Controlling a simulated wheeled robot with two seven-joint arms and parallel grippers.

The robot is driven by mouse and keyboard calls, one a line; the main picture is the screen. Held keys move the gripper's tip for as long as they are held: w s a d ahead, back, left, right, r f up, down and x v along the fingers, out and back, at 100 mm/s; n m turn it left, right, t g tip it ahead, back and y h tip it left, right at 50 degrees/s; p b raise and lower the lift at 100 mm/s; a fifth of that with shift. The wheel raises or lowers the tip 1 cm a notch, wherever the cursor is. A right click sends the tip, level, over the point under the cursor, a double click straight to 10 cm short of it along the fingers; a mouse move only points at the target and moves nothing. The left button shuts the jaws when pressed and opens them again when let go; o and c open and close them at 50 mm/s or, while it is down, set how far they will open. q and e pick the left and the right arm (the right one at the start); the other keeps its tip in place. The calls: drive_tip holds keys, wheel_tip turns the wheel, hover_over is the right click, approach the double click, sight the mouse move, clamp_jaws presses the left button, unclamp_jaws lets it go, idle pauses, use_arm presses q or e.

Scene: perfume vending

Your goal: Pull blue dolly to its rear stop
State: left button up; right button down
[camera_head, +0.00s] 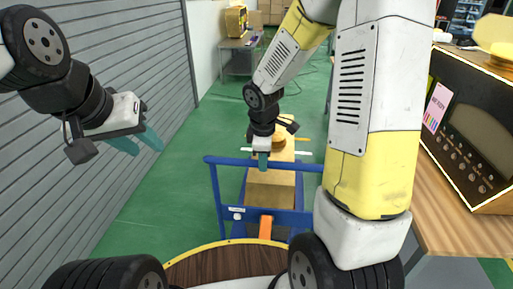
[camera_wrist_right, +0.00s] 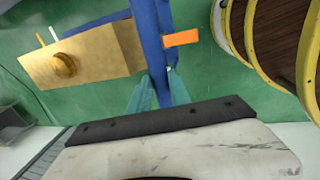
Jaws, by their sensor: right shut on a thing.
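The blue dolly (camera_head: 215,190) stands on the green floor in front of me, its tubular handle facing me. A tan box (camera_head: 270,188) with a round knob (camera_head: 279,141) sits on it. An orange part (camera_head: 266,227) shows low at its near end. My right gripper (camera_head: 263,160) is shut on the dolly's top handle bar. In the right wrist view, the teal fingers (camera_wrist_right: 155,92) lie on either side of the blue bar (camera_wrist_right: 153,45). My left gripper (camera_head: 137,141) is open and empty, in the air left of the dolly. My right arm hides part of the dolly's right side.
A grey slatted wall (camera_head: 125,60) runs along the left. A wooden counter (camera_head: 450,215) with a black-fronted machine (camera_head: 470,130) stands at the right. A table (camera_head: 238,45) with a yellow device stands at the back. Green floor is clear left of the dolly.

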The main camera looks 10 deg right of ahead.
drive_tip(key=shift+s, duration=0.2)
drive_tip(key=c, duration=1.2)
unclamp_jaws()
drive_tip(key=shift+s+a, duration=0.1)
drive_tip(key=shift+c, duration=0.2)
drive_tip(key=shift+r, duration=0.2)
wheel_tip(320, 180, up, 7)
drive_tip(key=s, duration=0.1)
drive_tip(key=shift+s+a+r, duration=0.15)
drive_tip(key=shift+a, duration=0.05)
drive_tip(key=shift+r, duration=0.1)
